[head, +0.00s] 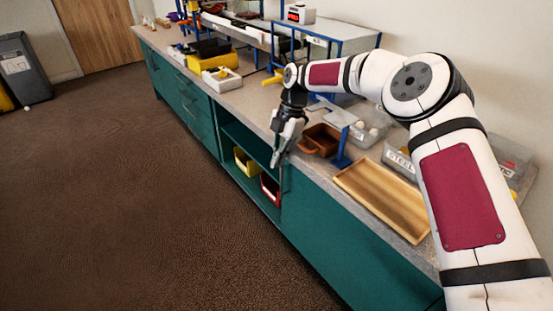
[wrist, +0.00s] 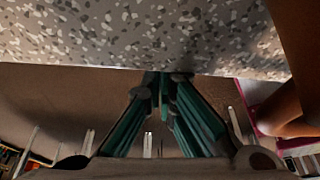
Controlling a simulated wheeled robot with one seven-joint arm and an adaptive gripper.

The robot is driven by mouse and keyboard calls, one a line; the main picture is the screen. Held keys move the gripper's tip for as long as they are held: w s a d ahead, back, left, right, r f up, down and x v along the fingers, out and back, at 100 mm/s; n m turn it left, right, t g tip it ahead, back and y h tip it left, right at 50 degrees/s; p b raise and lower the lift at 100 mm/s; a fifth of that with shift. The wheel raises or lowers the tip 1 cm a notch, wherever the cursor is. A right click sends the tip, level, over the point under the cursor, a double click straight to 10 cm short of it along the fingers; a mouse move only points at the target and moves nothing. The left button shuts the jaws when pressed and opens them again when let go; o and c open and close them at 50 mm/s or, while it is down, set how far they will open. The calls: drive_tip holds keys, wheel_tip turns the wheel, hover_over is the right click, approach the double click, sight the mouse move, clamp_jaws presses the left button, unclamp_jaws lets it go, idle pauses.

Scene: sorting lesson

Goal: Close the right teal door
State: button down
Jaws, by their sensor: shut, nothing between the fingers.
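The right teal door (head: 335,235) is the wide teal panel right of the open shelf bay in the head view. The bay's opening (head: 236,138) is uncovered at its left edge. My gripper (head: 277,163) points down at the counter's front edge, by the boundary between bay and right teal panel. Its fingers are shut and empty. In the wrist view, the gripper's fingertips (wrist: 166,82) come together just below the speckled counter edge (wrist: 150,35). I cannot tell whether they touch the door.
A yellow bin (head: 246,162) and a red bin (head: 270,188) stand in the bay. On the counter are a brown bin (head: 321,140), a wooden tray (head: 375,192) and grey boxes (head: 372,128). The brown floor (head: 130,200) in front is clear.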

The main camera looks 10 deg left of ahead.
wheel_tip(320, 180, up, 10)
drive_tip(key=p, duration=0.2)
drive_tip(key=shift+s+a+f, duration=0.2)
drive_tip(key=shift+s, duration=0.05)
